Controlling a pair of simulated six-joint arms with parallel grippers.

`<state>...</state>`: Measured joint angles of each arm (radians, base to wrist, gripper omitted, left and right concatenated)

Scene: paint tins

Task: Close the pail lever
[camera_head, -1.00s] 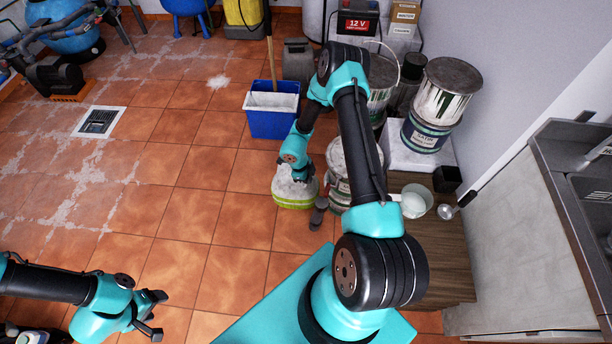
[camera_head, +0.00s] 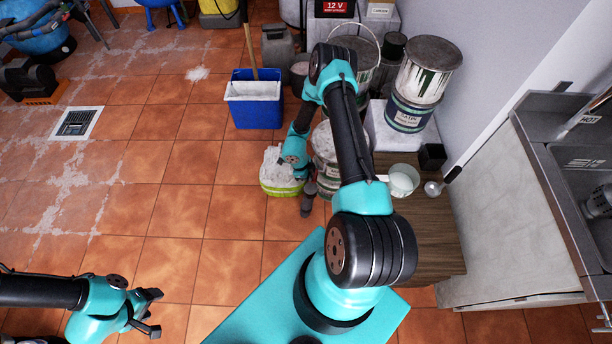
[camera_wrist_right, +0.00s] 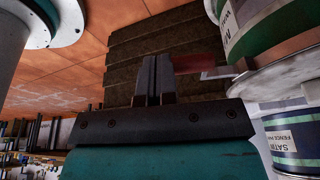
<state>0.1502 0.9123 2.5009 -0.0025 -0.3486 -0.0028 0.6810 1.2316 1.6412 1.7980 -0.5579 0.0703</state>
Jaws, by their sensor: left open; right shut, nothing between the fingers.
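My right gripper (camera_wrist_right: 155,80) is shut and empty; its two dark fingers are pressed together in the right wrist view. A red bar (camera_wrist_right: 198,63) with a grey bracket lies just right of the fingertips, partly behind them. I cannot tell whether it touches them or whether it is the pail lever. In the head view my right gripper (camera_head: 300,171) is low, between a white-and-green container (camera_head: 278,174) and a paint-marked tin (camera_head: 326,142), its fingers partly hidden. My left gripper (camera_head: 154,312) is open and empty over the floor at lower left.
Stacked tins (camera_head: 428,70), a white cup (camera_head: 404,180) and a wooden surface (camera_head: 425,235) are on the right. A blue bucket (camera_head: 254,103) stands behind. The tiled floor at left is mostly clear.

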